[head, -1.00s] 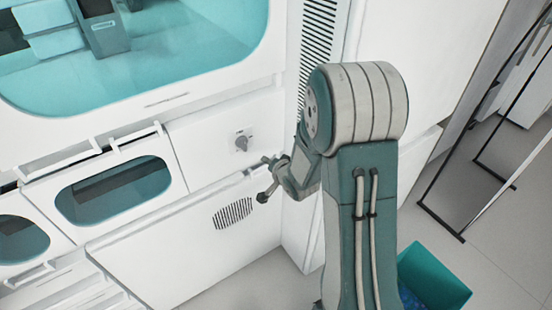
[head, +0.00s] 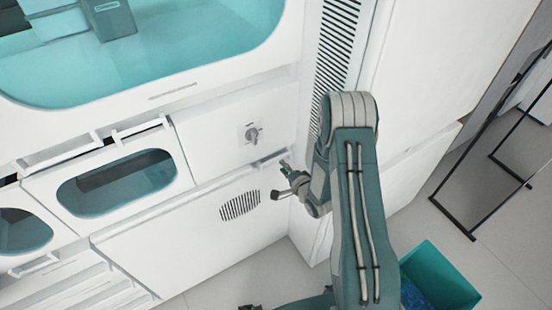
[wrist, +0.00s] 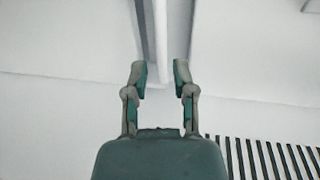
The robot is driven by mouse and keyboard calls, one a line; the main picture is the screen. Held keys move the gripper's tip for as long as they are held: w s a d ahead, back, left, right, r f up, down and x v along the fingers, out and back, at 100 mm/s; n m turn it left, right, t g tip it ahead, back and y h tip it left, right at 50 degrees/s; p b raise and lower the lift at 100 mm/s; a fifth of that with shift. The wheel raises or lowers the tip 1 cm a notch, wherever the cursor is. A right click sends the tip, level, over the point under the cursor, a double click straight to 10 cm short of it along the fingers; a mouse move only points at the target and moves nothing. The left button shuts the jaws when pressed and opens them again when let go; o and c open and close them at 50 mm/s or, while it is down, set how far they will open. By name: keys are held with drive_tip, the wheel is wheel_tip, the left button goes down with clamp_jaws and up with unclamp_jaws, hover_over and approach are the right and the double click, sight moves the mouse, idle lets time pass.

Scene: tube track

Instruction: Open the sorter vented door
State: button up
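The vented door (head: 180,235) is the white lower panel with a round slatted vent (head: 240,205) in the head view. It looks closed. A pale handle bar (head: 270,158) shows at its upper right edge. My gripper (head: 280,180) is just below this handle, near the door's right side. In the wrist view my gripper (wrist: 160,75) is open, its two fingers apart. A pale bar (wrist: 161,45), seemingly the handle, lies between and beyond the fingertips. I cannot tell whether they touch it. The vent slats (wrist: 265,158) show at lower right.
A knob (head: 252,134) sits on the panel above the door. A windowed hatch (head: 117,183) is to the left. A teal bin (head: 440,277) stands on the floor at right, and a black-framed stand (head: 480,190) is beyond it. The floor before the door looks mostly clear.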

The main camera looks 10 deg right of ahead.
sight(276, 158)
drive_tip(key=x, duration=0.6)
drive_tip(key=shift+d, duration=0.1)
clamp_jaws()
